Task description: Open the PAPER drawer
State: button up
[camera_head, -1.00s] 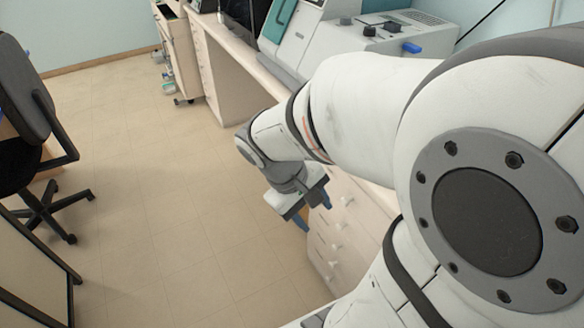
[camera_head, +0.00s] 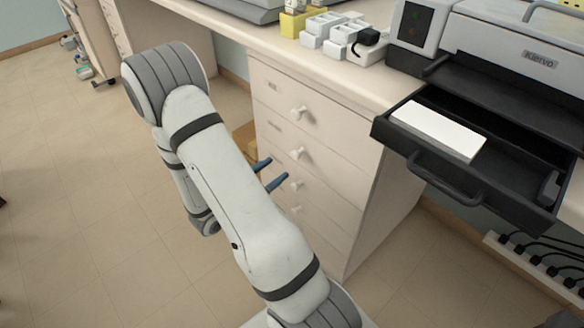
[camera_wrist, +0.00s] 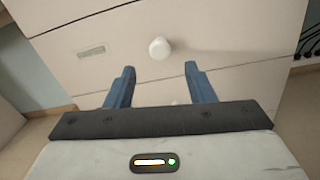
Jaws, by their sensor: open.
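A cream drawer cabinet (camera_head: 335,140) has a column of drawers with round white knobs. The top knob (camera_head: 297,112) and the second knob (camera_head: 297,153) show clearly in the head view, with lower ones beneath. The labels are too small to read, so I cannot tell which drawer is PAPER. My gripper (camera_head: 270,174) is open and empty, its two blue fingers pointing at the drawer fronts, left of the knobs. In the wrist view, a knob (camera_wrist: 159,48) lies ahead, between and beyond the fingertips (camera_wrist: 159,70). A label (camera_wrist: 91,51) is left of it.
A black printer-like machine (camera_head: 520,100) has an open tray (camera_head: 500,165) sticking out at right, with a white block (camera_head: 437,130) on it. White and yellow containers (camera_head: 325,35) stand on the counter.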

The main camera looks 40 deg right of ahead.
aim_at(293, 156)
jog(key=shift+w+d+b, duration=0.15)
jog(key=shift+d+b, duration=0.05)
jog(key=shift+d, duration=1.1)
jog(key=shift+w+d+b, duration=0.2)
jog(key=shift+d+b, duration=0.05)
jog(key=shift+d, duration=1)
jog(key=shift+w+d+b, duration=0.15)
jog(key=shift+d+b, duration=0.05)
jog(key=shift+d, duration=1.1)
jog(key=shift+c, duration=0.3)
grip_shut()
